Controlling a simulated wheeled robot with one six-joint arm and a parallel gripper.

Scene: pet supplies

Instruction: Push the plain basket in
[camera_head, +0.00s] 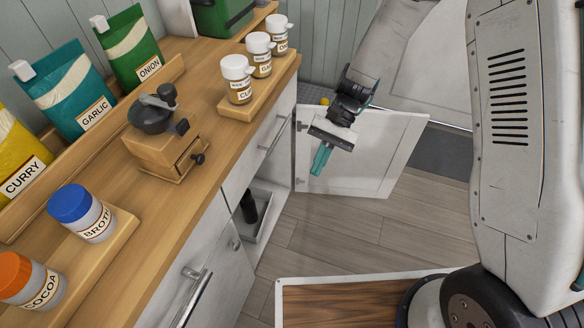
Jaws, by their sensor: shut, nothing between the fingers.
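A light-coloured pull-out (263,229), which may be the plain basket, shows low in the open cupboard under the counter. A dark bottle-like object (249,207) stands in or beside it. Much of this pull-out is hidden by the counter front, so I cannot tell how far out it is. The white cupboard door (375,150) stands open to the right. My gripper (319,162), with teal fingertips, is shut and empty. It points down in front of the open door, above and to the right of the pull-out, apart from it.
The wooden counter (190,190) holds seasoning bags, a grinder (155,135) with a small drawer, and lidded jars on wooden trays. A metal handle (192,292) sticks out from the front at lower left. The wood floor (330,232) before the cupboard is clear.

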